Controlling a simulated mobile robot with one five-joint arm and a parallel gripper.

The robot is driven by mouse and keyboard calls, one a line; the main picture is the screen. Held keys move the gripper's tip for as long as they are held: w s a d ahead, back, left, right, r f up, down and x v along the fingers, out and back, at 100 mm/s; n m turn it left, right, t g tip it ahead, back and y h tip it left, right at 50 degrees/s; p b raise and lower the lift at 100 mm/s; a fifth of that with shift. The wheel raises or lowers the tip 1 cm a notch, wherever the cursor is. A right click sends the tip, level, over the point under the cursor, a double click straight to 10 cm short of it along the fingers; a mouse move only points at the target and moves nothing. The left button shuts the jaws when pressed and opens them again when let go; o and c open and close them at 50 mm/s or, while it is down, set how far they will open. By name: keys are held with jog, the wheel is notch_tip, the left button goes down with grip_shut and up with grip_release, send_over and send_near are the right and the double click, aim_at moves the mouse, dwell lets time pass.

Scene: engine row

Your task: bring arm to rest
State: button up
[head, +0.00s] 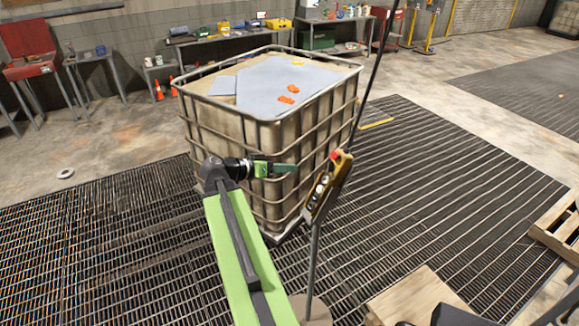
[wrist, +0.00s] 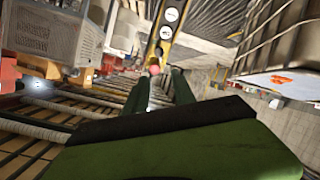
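My gripper (head: 285,168) is at the end of my green arm, in front of the caged tank's near side, with its fingers pointing right. In the wrist view, the two dark green fingers of my gripper (wrist: 159,90) stand apart with an empty gap between them. A yellow control box (head: 327,187) with a red knob (head: 337,155) is just right of the fingertips in the head view. In the wrist view, the red knob (wrist: 154,70) shows beyond the gap. I cannot tell whether the fingers touch the box.
The caged tank (head: 187,125) carries a grey sheet (head: 262,82) with orange pieces (head: 297,88) on top. A thin post (head: 313,255) stands below the control box, and a dark cable (head: 376,75) rises above it. A wooden pallet (head: 560,225) lies right. The grating (head: 450,165) has open room.

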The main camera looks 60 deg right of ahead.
dwell(0.3)
jog(key=w+a+f+n+t+y+b, duration=0.1)
jog(key=w+a+f+n+t+b, duration=0.5)
jog(key=w+a+f+b, duration=1.15)
jog(key=w+a+f+n+y, duration=0.1)
jog(key=a+f+n+y, duration=0.2)
jog(key=a, duration=0.9)
jog(key=w+a+f+n+y+b, duration=0.1)
jog(key=a+f+n+y, duration=0.3)
jog(key=a+f, duration=0.5)
jog(key=w+a+f+n+t+y+b, duration=0.1)
jog(key=w+a+f+n+y, duration=0.2)
jog(key=a, duration=1.1)
notch_tip(320, 180, down, 3)
jog(key=shift+w+a+n+y, duration=0.3)
jog(key=shift+n+y, duration=0.2)
jog(key=shift+n, duration=0.7)
